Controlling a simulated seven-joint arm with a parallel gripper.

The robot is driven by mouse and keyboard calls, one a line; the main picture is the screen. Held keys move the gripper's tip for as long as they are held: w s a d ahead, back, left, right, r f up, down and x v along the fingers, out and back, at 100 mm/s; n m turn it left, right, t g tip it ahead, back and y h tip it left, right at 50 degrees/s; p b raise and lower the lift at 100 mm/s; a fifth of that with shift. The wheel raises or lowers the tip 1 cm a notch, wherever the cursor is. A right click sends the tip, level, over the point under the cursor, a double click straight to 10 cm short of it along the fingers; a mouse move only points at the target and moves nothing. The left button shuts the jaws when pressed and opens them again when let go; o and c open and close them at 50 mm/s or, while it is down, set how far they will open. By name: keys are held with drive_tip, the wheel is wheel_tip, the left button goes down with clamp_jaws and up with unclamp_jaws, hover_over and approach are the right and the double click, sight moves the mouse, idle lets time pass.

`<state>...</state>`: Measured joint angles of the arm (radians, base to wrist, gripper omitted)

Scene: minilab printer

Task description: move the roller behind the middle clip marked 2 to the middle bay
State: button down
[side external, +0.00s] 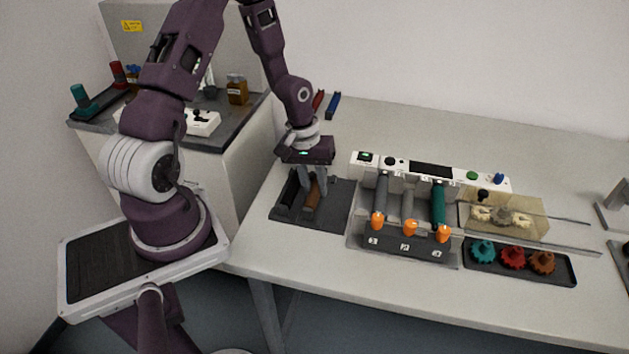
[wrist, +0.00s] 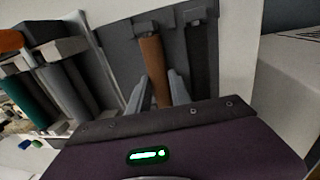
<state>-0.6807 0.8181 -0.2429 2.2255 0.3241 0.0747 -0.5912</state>
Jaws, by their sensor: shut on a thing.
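My gripper (side external: 313,190) points down over the dark tray (side external: 335,215) and is shut on a brown roller (side external: 312,200). In the wrist view the brown roller (wrist: 153,65) lies between the fingertips (wrist: 160,95), its far end at a tray holder. I cannot tell whether it is lifted. The printer unit holds a dark grey roller (side external: 381,193) on the left and a teal roller (side external: 438,205) on the right. Behind the middle orange clip (side external: 409,228) is a grey shape (side external: 407,206); I cannot tell if it is a roller. The clip numbers are too small to read surely.
A white control panel (side external: 430,171) stands behind the rollers. A clear cover (side external: 505,212) and a tray of teal, red and brown gears (side external: 513,258) are to the right. A side bench (side external: 225,122) holds bottles. The table front is clear.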

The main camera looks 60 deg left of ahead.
drive_tip(key=shift+f, duration=0.2)
drive_tip(key=c, duration=1.1)
unclamp_jaws()
drive_tip(key=shift+r, duration=0.1)
drive_tip(key=shift+r, duration=4.45)
